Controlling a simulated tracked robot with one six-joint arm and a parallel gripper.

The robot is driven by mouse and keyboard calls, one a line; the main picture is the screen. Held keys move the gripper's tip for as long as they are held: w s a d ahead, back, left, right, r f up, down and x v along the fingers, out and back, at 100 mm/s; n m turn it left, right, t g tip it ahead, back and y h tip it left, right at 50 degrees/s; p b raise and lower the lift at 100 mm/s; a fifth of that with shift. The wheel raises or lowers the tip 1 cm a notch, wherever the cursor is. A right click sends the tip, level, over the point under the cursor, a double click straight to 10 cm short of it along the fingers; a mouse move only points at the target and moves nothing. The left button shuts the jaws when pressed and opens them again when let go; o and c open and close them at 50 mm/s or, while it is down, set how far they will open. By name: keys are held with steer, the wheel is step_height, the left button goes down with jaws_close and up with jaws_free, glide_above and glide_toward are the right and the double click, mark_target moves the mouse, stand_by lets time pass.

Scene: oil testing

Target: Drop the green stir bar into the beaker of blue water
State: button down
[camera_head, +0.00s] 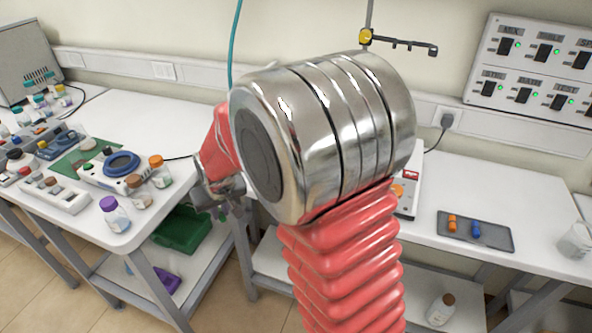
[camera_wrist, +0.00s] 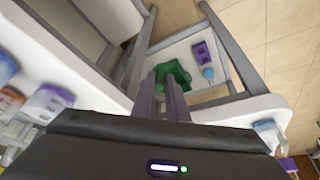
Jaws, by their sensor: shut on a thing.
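My gripper (camera_head: 218,192) hangs past the big metal joint of my arm, near the front edge of the left bench. Its two grey fingers (camera_wrist: 166,88) are close together in the wrist view. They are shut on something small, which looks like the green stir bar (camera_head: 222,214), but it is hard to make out. In the wrist view, green at the fingertips blends with a green bin behind. A clear beaker (camera_head: 577,241) stands at the right edge of the head view. I cannot make out blue water in it.
A dark tray (camera_head: 497,240) on the right bench holds an orange bar (camera_head: 452,223) and a blue bar (camera_head: 476,229). The left bench (camera_head: 160,118) carries several jars and devices. A green bin (camera_head: 180,232) sits on the shelf below. My arm hides the middle of the scene.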

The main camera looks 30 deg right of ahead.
steer(key=shift+a, duration=0.25)
steer(key=shift+d+r, duration=0.1)
